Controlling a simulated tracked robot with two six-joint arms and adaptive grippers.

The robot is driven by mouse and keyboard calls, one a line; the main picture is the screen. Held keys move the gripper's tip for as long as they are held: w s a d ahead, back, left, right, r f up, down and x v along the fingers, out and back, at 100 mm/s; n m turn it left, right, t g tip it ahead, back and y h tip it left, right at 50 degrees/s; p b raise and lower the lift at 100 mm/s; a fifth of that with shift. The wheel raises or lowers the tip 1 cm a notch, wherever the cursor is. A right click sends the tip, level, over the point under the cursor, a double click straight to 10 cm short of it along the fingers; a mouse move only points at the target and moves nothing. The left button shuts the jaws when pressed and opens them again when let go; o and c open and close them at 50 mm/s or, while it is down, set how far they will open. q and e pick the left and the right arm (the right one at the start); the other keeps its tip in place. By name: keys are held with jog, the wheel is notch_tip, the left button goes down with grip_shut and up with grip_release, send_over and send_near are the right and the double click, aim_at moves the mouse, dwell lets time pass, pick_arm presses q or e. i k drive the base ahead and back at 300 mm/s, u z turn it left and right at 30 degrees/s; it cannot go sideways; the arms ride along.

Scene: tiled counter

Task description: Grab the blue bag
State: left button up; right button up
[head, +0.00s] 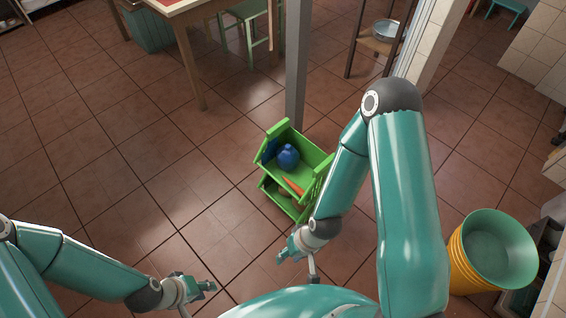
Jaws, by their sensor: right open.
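A rounded blue thing with a narrow top (288,157), which looks like the blue bag, sits in the upper tier of a green rack (318,166) on the floor. A darker blue thing (268,151) is beside it at the rack's left side; I cannot tell what it is. My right gripper (297,264) is open and empty, in front of the rack and apart from it in the picture. My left gripper (200,297) is at the lower left, away from the rack; its opening is unclear.
An orange thing (292,187) lies at the rack's front. A grey post (297,70) stands behind the rack. Stacked yellow and green buckets (458,262) stand at right. A table (195,60) and green stool (247,15) are behind. The tiled floor at left is clear.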

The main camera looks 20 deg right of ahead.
aim_at(288, 157)
jog(key=z, duration=0.1)
jog(key=i, duration=1.1)
jog(key=u, duration=0.1)
